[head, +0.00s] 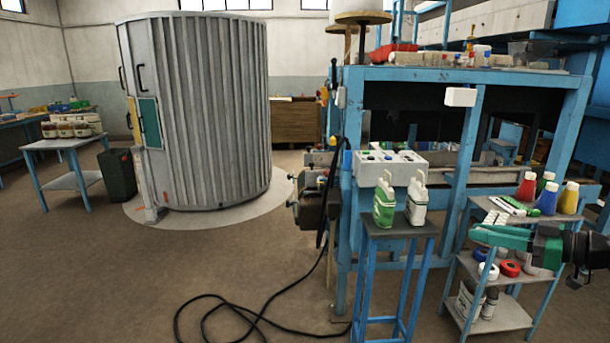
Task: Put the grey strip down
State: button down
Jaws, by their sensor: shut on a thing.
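A trolley (508,313) stands at the right. On its top level lie a green flat piece (516,205) and several small white pieces (494,218). A green and black object (505,238) reaches in from the right edge in front of the trolley.
Red (526,188), blue (547,199) and yellow (568,199) bottles stand on the trolley. Rolls (509,268) lie below. A narrow blue stand (398,230) holds green (384,205) and white (417,203) bottles. A black cable (255,318) lies on open floor.

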jog(key=w+a+f+m+t+h, duration=0.3)
jog(key=w+a+f+m+h, duration=0.2)
jog(key=w+a+f, duration=0.7)
jog(key=shift+w+a+f+m+t+h, duration=0.2)
jog(key=shift+f+m+t+h, duration=0.3)
jog(key=shift+h, duration=0.3)
